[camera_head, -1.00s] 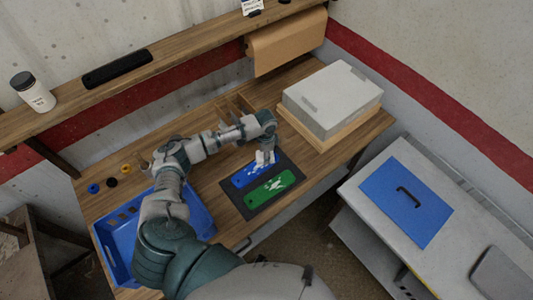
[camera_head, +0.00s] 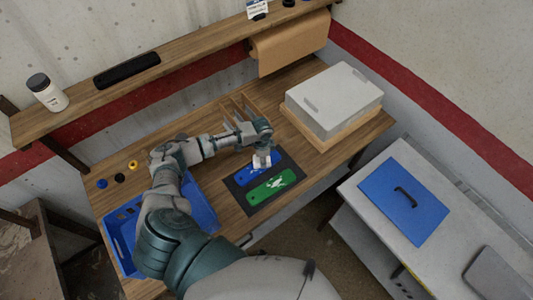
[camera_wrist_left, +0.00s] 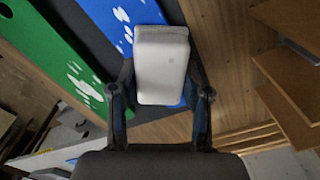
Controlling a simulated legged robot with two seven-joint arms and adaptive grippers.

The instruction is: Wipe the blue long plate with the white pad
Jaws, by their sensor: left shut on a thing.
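The blue long plate (camera_head: 250,170) lies on a dark mat (camera_head: 239,198) on the wooden table, with white marks on it. It also shows in the left wrist view (camera_wrist_left: 108,18). A green plate (camera_head: 271,187) with white marks lies beside it on the mat. My left gripper (camera_head: 262,160) is shut on the white pad (camera_wrist_left: 162,65), which is over the blue plate. I cannot tell whether the pad touches the plate. The gripper hides part of the plate. My right gripper is not in view.
A blue crate (camera_head: 199,208) stands at the table's left, under my left arm. A grey box (camera_head: 334,98) on a wooden base stands at the right. A wooden divider (camera_head: 240,108) is behind the gripper. A shelf (camera_head: 180,65) runs along the wall.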

